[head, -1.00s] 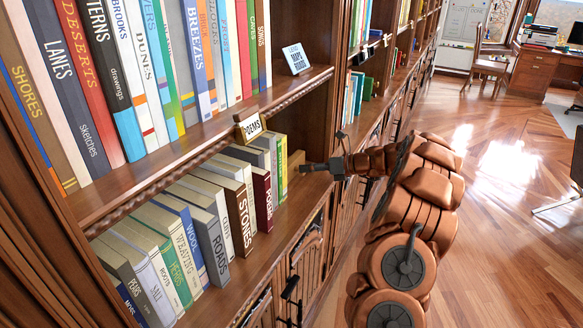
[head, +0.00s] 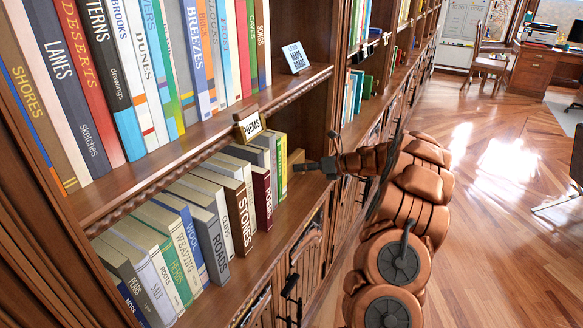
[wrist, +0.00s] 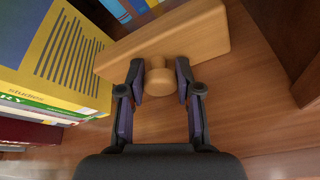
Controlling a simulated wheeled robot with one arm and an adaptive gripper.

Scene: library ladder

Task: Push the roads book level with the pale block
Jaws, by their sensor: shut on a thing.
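The roads book (head: 219,243), grey with dark lettering, stands upright in the lower shelf row, between the blue wool book and a pale book. The pale block (head: 296,157) is light wood and stands at the far end of that row, past the yellow book. In the wrist view the pale block (wrist: 205,32) has a round knob (wrist: 158,80) facing me. My gripper (head: 308,165) is at the block, away from the roads book. In the wrist view my gripper (wrist: 159,69) is shut on the knob, one finger on each side. The roads book is not visible there.
The stones book (head: 243,220) and poems book (head: 264,198) stand between the roads book and the block. A poems sign (head: 250,126) hangs on the upper shelf's edge above the row. Bare shelf board (wrist: 230,120) lies in front of the block.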

